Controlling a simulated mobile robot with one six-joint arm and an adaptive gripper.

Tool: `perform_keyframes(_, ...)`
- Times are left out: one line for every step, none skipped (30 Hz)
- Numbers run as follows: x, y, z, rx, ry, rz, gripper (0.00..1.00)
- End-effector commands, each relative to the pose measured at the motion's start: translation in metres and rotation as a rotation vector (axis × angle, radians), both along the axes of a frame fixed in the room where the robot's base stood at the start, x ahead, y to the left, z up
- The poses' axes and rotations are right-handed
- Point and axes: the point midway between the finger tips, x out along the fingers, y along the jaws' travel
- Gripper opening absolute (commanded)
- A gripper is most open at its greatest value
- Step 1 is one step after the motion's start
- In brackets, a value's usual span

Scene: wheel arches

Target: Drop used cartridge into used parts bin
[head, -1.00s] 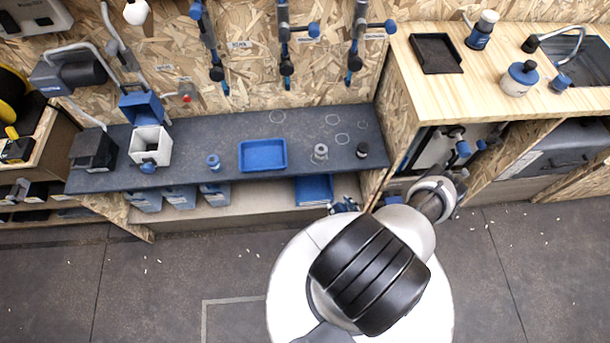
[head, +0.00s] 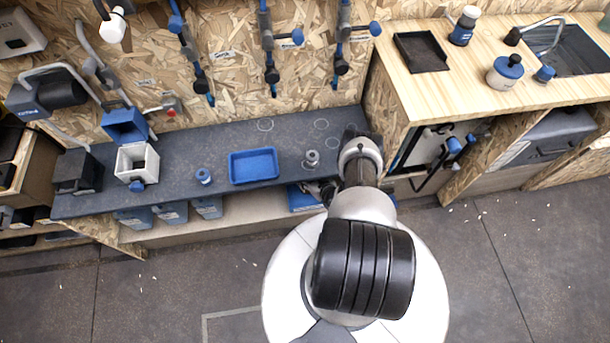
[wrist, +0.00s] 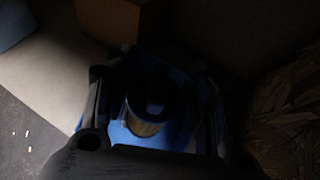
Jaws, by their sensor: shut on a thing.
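The used cartridge (wrist: 146,118) is a small cylinder with a tan, ribbed-looking band and a dark upper part in the dim wrist view. My gripper (wrist: 150,135) is shut on it, with dark fingers on either side. A blue bin (wrist: 178,92) shows behind and around the cartridge; I cannot tell whether the cartridge is inside its rim or above it. In the head view my gripper (head: 322,190) is low at the bench's front edge, beside the blue bin (head: 300,199) under the bench. The cartridge is not clear there.
The dark bench (head: 100,203) carries a blue tray (head: 253,166), a small blue spool (head: 203,176), a grey metal part (head: 312,158) and a white box (head: 136,163). Several blue-grey bins (head: 170,211) stand below. A wooden counter (head: 430,90) rises at the right.

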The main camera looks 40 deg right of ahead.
Motion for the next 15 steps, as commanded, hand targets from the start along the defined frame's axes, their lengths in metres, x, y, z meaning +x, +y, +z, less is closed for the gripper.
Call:
perform_keyframes(0.004,-0.002,0.0,-0.002,-0.002,0.0,0.0)
perform_keyframes(0.005,-0.002,0.0,-0.002,-0.002,-0.001,0.0)
perform_keyframes(0.007,-0.002,0.0,-0.002,-0.002,-0.001,0.0)
perform_keyframes(0.009,-0.002,0.0,-0.002,-0.002,0.0,0.0)
perform_keyframes(0.012,-0.003,0.0,-0.003,-0.003,0.0,0.0)
perform_keyframes(0.016,-0.003,0.0,-0.003,-0.004,0.001,0.0)
perform_keyframes(0.02,-0.004,0.0,-0.004,-0.003,0.002,0.0)
perform_keyframes(0.019,-0.003,-0.007,0.0,-0.001,0.0,0.0)
perform_keyframes(0.018,-0.003,-0.016,0.0,-0.001,-0.001,0.0)
perform_keyframes(0.018,-0.003,-0.022,0.0,-0.001,-0.001,0.0)
perform_keyframes(0.017,-0.003,-0.028,0.0,0.0,-0.001,0.0)
perform_keyframes(0.018,-0.003,-0.033,0.0,-0.001,-0.002,0.0)
perform_keyframes(0.018,-0.004,-0.035,-0.001,-0.001,-0.002,0.0)
perform_keyframes(0.018,-0.004,-0.036,-0.001,-0.001,-0.002,0.0)
perform_keyframes(0.018,-0.004,-0.036,-0.001,-0.002,-0.002,0.0)
